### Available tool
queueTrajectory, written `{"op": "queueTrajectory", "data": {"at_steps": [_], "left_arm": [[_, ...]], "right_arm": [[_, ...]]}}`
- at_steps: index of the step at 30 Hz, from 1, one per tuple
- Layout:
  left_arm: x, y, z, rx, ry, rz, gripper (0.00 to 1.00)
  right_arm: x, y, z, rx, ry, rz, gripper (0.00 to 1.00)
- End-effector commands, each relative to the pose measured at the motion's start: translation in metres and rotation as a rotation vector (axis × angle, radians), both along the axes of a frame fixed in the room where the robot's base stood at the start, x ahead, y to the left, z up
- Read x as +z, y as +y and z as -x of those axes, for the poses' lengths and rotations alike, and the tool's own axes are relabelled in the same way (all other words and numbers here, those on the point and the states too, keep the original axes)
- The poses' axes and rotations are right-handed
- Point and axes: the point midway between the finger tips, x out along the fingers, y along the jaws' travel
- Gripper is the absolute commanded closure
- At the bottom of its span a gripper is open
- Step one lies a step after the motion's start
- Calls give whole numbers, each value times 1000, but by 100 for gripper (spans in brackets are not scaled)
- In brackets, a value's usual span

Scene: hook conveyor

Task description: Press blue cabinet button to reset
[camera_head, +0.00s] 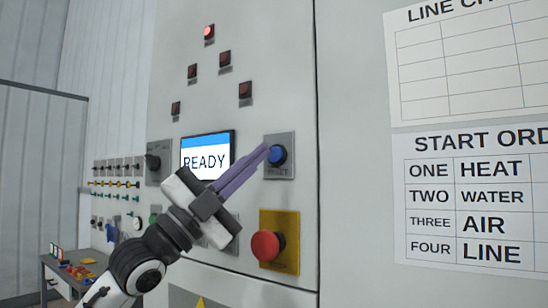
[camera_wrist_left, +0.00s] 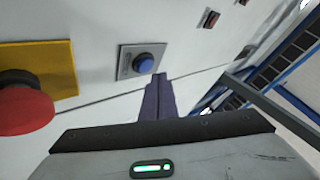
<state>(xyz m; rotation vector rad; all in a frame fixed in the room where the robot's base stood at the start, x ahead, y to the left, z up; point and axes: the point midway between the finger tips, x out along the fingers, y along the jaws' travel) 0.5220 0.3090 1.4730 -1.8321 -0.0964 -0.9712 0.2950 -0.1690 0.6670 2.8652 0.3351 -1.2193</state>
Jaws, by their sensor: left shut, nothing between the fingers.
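The blue button (camera_head: 277,155) sits on a grey plate marked RESET on the white cabinet front, right of the screen reading READY. My left gripper (camera_head: 265,150) is shut and empty, its purple fingers pointing at the button, with the tips at its left edge in the head view. In the left wrist view the blue button (camera_wrist_left: 143,63) shows just beyond and left of the shut fingertips (camera_wrist_left: 159,78). I cannot tell whether the tips touch it. My right gripper is not in view.
A red mushroom button (camera_head: 266,245) on a yellow plate stands below the blue one. The screen (camera_head: 207,154) is behind my left gripper. One upper lamp (camera_head: 209,33) glows red. A START ORDER sheet (camera_head: 480,200) hangs at right. A small table (camera_head: 75,268) stands at lower left.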

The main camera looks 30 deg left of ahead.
Motion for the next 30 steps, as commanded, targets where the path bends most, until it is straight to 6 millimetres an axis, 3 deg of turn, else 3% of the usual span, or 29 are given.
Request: {"op": "queueTrajectory", "data": {"at_steps": [13,30], "left_arm": [[-3,3,42,1,-1,-2,100],[-1,3,44,0,-1,-1,100]], "right_arm": [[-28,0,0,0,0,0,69],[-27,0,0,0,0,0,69]]}}
